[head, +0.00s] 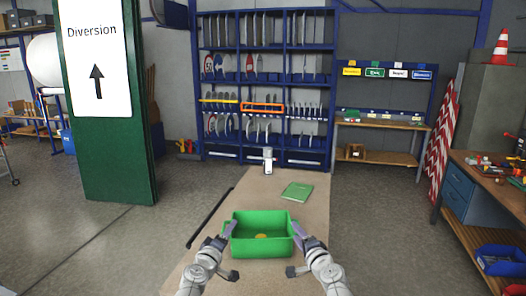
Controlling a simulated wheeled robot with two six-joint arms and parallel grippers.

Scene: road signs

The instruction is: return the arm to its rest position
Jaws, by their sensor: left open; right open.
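My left gripper (229,253) is open at the left side of a green bin (263,247) on the brown table. My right gripper (294,252) is open at the bin's right side. Both arms come in from the bottom edge. I cannot tell whether the fingers touch the bin walls. The bin stands upright, with a small yellow item (261,236) on its floor.
A green book (297,191) lies on the table (240,196) behind the bin, with a small white device (267,163) at the far end. A green "Diversion" panel (112,165) stands left. A workbench (480,190) stands right. Blue shelving is behind.

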